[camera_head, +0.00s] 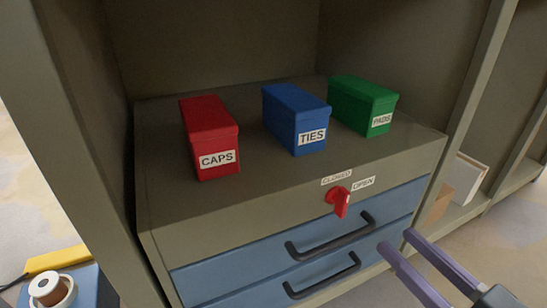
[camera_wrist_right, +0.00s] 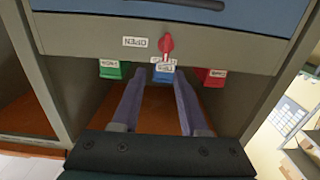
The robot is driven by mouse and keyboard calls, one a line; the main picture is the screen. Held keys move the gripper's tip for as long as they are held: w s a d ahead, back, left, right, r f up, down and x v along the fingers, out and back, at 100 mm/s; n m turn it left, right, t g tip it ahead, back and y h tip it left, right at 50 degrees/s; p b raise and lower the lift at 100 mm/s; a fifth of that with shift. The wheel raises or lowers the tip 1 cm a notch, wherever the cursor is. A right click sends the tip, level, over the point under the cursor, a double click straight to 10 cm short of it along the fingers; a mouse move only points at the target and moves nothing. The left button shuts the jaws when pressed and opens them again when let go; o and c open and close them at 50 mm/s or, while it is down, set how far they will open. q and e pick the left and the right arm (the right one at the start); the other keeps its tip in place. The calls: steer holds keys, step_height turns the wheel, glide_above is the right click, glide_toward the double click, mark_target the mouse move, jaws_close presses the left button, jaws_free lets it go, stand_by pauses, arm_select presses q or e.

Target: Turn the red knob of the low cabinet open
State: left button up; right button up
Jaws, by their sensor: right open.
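The red knob (camera_head: 339,200) sits on the front of the low cabinet (camera_head: 290,191), above the blue drawers. A CLOSED label (camera_head: 336,177) is just above it and an OPEN label (camera_head: 363,183) to its upper right. Which label the knob points at is hard to tell. My right gripper (camera_head: 397,240) is open and empty, to the lower right of the knob and apart from it. In the right wrist view, which looks upside down, the knob (camera_wrist_right: 166,44) lies beyond the two spread fingertips (camera_wrist_right: 158,74). My left gripper is not in view.
Red CAPS (camera_head: 210,140), blue TIES (camera_head: 296,118) and green PADS (camera_head: 362,105) boxes stand on the cabinet top. Two dark drawer handles (camera_head: 330,236) stick out below the knob. Shelf uprights (camera_head: 462,100) flank the cabinet.

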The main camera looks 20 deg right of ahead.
mark_target(348, 200)
steer(key=w, duration=0.1)
steer(key=w+a+b, duration=0.1)
steer(key=w, duration=0.1)
steer(key=w+a+b, duration=0.1)
steer(key=w, duration=0.1)
steer(key=shift+w+f, duration=0.1)
steer(key=shift+f, duration=0.1)
steer(key=w+b, duration=0.1)
steer(key=w, duration=0.3)
steer(key=shift+d, duration=0.15)
steer(key=shift+w+r+b, duration=0.15)
steer(key=shift+w+b, duration=0.25)
steer(key=shift+w, duration=0.1)
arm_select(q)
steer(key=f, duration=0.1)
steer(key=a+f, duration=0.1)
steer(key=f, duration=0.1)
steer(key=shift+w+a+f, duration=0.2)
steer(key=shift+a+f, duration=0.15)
arm_select(e)
steer(key=c, duration=0.3)
jaws_close()
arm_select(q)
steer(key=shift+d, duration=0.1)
